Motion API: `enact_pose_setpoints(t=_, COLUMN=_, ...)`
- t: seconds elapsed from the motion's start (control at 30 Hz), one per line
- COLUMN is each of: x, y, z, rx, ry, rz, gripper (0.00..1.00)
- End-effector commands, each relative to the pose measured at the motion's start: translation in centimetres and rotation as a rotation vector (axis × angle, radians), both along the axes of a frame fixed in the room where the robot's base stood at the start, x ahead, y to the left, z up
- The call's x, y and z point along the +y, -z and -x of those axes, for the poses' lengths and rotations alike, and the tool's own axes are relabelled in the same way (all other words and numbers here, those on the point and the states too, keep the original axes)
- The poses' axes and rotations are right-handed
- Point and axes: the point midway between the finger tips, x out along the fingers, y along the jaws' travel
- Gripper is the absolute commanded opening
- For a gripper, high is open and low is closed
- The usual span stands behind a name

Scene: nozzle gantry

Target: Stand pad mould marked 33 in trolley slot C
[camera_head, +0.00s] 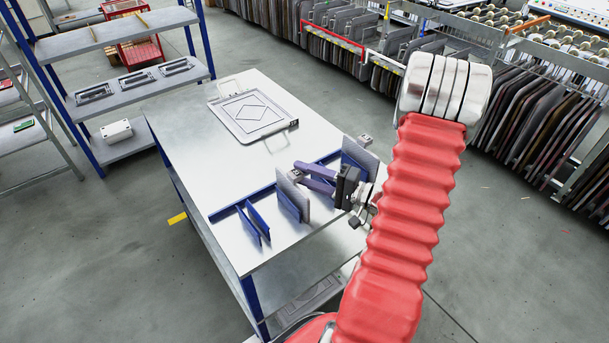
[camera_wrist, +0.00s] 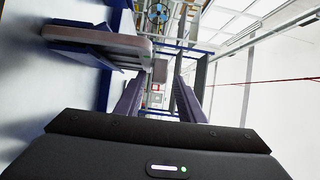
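A flat grey pad mould (camera_head: 240,124) with a diamond outline and wire handles lies on the trolley top (camera_head: 190,148); a small dark tag is at its right corner. Along the front, an empty blue slot (camera_head: 254,222) is at the left. A grey mould (camera_head: 291,193) stands in the middle slot, and another (camera_head: 362,154) stands in the right slot. My gripper (camera_head: 297,172) has its purple fingers between these two standing moulds, above the trolley. The wrist view shows the fingers (camera_wrist: 157,88) apart with a gap between them. Numbers and slot letters are not legible.
A blue-framed shelf (camera_head: 115,85) with several small panels stands at the left back. Racks of upright boards (camera_head: 535,120) line the right and back. A lower trolley shelf (camera_head: 300,285) holds another panel. Grey floor at left is open.

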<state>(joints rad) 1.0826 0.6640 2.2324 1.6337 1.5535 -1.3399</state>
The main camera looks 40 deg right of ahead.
Motion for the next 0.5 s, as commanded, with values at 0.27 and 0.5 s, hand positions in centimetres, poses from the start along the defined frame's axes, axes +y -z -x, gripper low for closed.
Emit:
enact_pose_setpoints(t=0.27, x=0.0, y=0.1, z=0.0, rx=0.001, ry=0.0, rz=-0.001, gripper=0.37)
enact_pose_setpoints(t=0.5, x=-0.6, y=0.1, z=1.2, rx=0.001, ry=0.003, rz=0.0, gripper=0.37)
